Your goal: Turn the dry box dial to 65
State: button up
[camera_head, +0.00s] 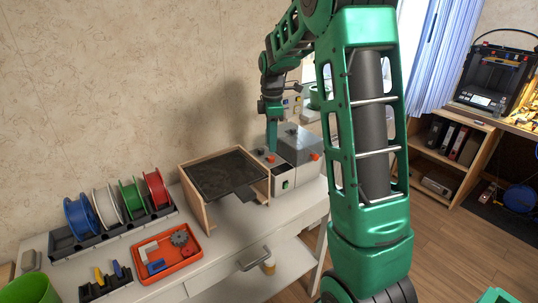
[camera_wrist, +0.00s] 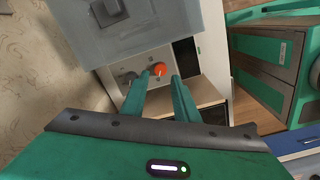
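The dry box (camera_head: 303,147) is a pale box with a grey top at the right end of the white table. Its grey top (camera_wrist: 135,38) and light front panel also show in the wrist view. An orange dial (camera_wrist: 159,69) sits on that panel, with a grey knob (camera_wrist: 128,78) to its left. My gripper (camera_wrist: 161,76) has its two green fingers apart, one on each side of the orange dial in the picture. I cannot tell whether they touch it. In the head view my gripper (camera_head: 272,148) points down at the box. The dial's scale is unreadable.
A wooden open box with a dark tray (camera_head: 225,173) stands left of the dry box. Several filament spools (camera_head: 118,205) and an orange parts tray (camera_head: 166,257) stand farther left. My arm hides part of the table's right side. Open floor lies to the right.

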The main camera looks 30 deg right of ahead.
aim_at(271, 157)
jog(key=shift+f, duration=2.75)
jog(key=shift+c, duration=0.4)
grip_shut()
